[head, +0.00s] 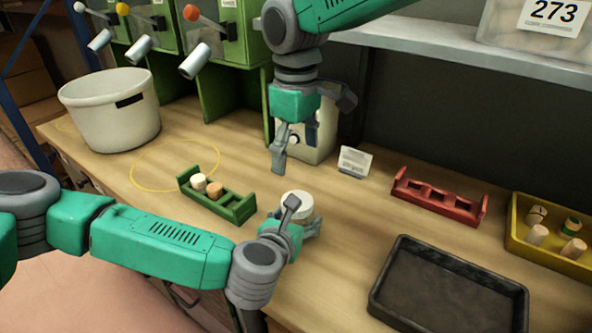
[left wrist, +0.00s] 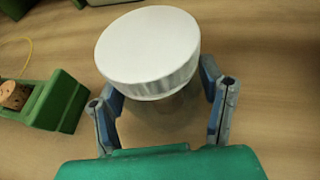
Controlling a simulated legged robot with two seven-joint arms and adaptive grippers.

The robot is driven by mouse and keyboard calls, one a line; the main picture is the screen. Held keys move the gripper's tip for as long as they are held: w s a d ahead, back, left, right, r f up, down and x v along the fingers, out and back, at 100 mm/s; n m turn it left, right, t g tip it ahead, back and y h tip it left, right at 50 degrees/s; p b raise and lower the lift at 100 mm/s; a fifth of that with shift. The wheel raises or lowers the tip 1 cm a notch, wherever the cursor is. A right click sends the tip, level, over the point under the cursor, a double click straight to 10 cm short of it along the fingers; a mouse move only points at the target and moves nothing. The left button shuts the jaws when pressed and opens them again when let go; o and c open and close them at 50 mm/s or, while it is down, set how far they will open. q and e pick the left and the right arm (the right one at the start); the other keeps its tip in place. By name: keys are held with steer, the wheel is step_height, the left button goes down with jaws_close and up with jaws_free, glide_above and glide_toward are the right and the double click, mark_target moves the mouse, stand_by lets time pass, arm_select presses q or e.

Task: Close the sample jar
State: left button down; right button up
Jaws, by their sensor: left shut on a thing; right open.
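The sample jar (left wrist: 178,104) is a clear body, mostly hidden under a wide white lid (head: 299,205). The lid also shows in the left wrist view (left wrist: 148,45), on top of the jar; I cannot tell whether it is fully seated. My left gripper (head: 296,222) is shut on the jar on the wooden table, one finger on each side below the lid, as the left wrist view shows (left wrist: 163,98). My right gripper (head: 312,130) is open and empty above and behind the jar, apart from the lid.
A green rack (head: 232,208) with two corks stands left of the jar. A red rack (head: 437,199), a dark tray (head: 377,297) and a yellow bin (head: 514,230) with several stoppers lie right. A small card (head: 355,161), a white pot (head: 108,115) and green dispensers stand behind.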

stand_by(0.3)
arm_select(q)
steer(key=shift+c, duration=1.5)
jaws_free()
steer(key=shift+s, duration=0.1)
steer(key=v, duration=1.1)
steer(key=shift+s+a, duration=0.2)
steer(key=shift+s, duration=0.2)
